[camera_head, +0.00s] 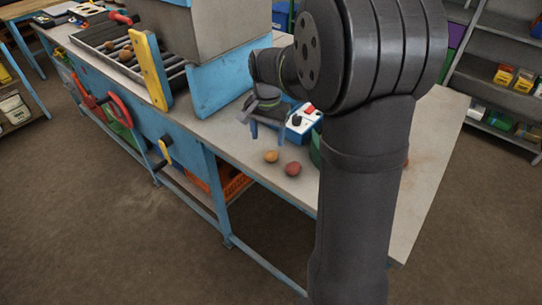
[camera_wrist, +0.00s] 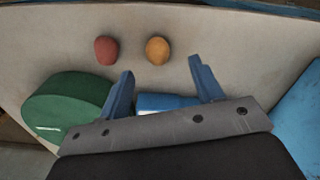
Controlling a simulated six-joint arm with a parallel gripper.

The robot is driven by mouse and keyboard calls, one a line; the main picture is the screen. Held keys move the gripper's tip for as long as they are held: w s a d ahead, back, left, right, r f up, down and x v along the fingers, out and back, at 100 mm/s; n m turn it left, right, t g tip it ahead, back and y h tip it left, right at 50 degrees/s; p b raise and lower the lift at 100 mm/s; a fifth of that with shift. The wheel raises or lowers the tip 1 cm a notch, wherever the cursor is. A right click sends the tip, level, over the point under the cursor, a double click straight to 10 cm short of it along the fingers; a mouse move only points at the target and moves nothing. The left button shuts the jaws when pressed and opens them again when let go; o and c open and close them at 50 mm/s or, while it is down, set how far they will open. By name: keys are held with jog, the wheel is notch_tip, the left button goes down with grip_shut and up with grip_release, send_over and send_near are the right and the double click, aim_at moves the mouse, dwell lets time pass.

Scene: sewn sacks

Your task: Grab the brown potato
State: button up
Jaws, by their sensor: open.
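A yellowish-brown potato (camera_head: 271,156) lies on the bench top near its front edge. A reddish potato (camera_head: 292,169) lies just right of it. In the wrist view the yellowish-brown potato (camera_wrist: 157,50) is right of the reddish one (camera_wrist: 107,50); both lie beyond my fingertips. My gripper (camera_head: 268,134) is open, pointing down above the bench, behind the yellowish-brown potato and apart from it. In the wrist view my blue fingers (camera_wrist: 161,70) have nothing between their tips. Brown lumps (camera_head: 125,54), perhaps potatoes, lie on the rollers at the upper left.
A white and blue control box (camera_head: 303,122) stands close behind my gripper. A green round container (camera_wrist: 68,105) stands left in the wrist view, mostly hidden by my arm in the head view. A blue and grey machine (camera_head: 218,75) stands to the left.

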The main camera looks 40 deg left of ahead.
aim_at(271, 152)
notch_tip(271, 152, down, 3)
jog(key=shift+r, duration=0.15)
jog(key=f, duration=0.5)
jog(key=shift+w+d, duration=0.25)
jog(key=shift+w, duration=0.15)
jog(key=c, duration=1.1)
